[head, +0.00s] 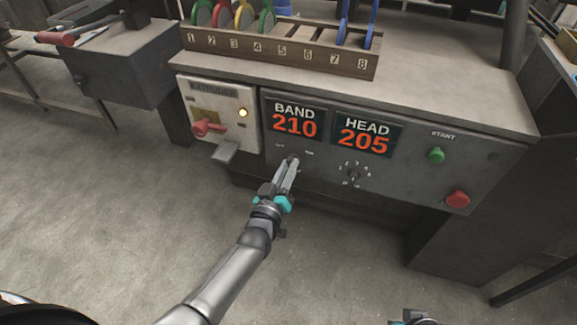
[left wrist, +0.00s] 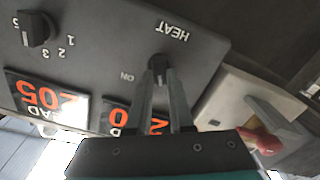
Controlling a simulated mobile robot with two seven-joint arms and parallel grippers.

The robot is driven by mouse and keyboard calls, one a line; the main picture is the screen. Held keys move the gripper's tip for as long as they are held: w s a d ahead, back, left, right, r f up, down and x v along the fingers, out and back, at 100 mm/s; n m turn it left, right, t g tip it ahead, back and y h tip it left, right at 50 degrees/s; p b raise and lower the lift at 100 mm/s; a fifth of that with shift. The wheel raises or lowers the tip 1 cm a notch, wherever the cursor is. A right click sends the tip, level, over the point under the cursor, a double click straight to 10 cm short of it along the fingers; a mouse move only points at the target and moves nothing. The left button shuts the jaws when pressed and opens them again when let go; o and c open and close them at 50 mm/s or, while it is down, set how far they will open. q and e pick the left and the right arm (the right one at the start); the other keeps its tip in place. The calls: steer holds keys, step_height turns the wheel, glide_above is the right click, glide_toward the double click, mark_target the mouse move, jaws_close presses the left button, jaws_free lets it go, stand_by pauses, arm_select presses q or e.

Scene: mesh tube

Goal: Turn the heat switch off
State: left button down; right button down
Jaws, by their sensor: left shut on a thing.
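The heat switch (left wrist: 160,68) is a small dark knob on the grey control panel, with HEAT and ON lettering beside it in the left wrist view, upside down there. My left gripper (head: 293,162) reaches up to the panel below the BAND display, and its fingers are shut on the knob. The fingers (left wrist: 161,82) also show in the left wrist view, one on each side of the knob. In the head view the fingers mostly hide the knob. Part of my right gripper (head: 415,318) shows at the bottom edge, its fingers not clear.
The BAND display (head: 295,120) reads 210 and the HEAD display (head: 364,134) reads 205. A numbered dial (head: 353,174), a green button (head: 436,155) and a red button (head: 457,199) lie to the right. A red-handled switch (head: 207,128) and lit lamp (head: 243,113) are left.

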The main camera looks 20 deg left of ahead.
arm_select(q)
steer(key=shift+a+f+n, duration=0.1)
steer(key=shift+n, duration=1.7)
steer(key=c, duration=0.8)
jaws_free()
